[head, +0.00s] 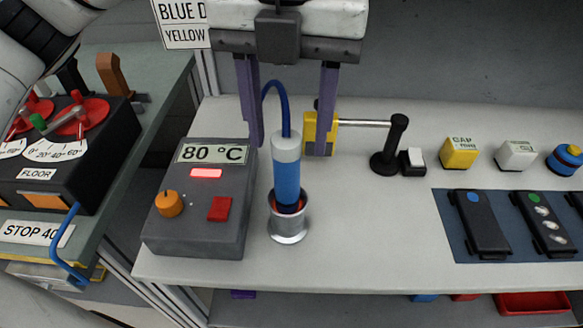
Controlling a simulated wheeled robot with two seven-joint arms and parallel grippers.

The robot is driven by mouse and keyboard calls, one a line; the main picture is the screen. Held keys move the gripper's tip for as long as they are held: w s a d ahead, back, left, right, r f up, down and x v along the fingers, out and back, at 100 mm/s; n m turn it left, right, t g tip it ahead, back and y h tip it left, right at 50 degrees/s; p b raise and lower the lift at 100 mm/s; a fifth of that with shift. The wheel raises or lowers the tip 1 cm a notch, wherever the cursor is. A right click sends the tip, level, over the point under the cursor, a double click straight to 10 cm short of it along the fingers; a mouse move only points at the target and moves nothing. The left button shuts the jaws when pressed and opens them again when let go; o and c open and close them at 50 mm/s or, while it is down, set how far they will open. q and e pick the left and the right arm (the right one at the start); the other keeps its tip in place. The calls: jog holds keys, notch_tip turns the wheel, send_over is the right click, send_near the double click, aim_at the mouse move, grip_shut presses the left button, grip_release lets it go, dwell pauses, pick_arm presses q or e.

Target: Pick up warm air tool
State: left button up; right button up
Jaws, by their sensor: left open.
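The warm air tool (286,175), a blue cylinder with a grey top and a blue cable, stands upright in a metal cup holder (289,225) on the bench. Its lower end is hidden inside the holder. My left gripper (289,142) is open and points down from the top of the head view. Its two purple fingers appear on either side of the cable and the tool's grey top, with clear gaps. I cannot tell how far apart they are in depth. My right gripper is not in view.
A grey control box (205,200) reading 80 °C stands left of the holder. Behind and to the right is a yellow block (320,132) with a rod to a black post (390,152). Black modules (478,222) lie on a blue mat at right.

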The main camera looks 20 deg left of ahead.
aim_at(287, 175)
pick_arm(q)
jog(key=shift+s+f, duration=0.15)
jog(key=shift+f, duration=1.25)
jog(key=f, duration=0.5)
jog(key=shift+s+p, duration=0.2)
jog(key=shift+p, duration=0.1)
jog(key=shift+c, duration=0.4)
jog(key=shift+r, duration=0.1)
jog(key=c, duration=1)
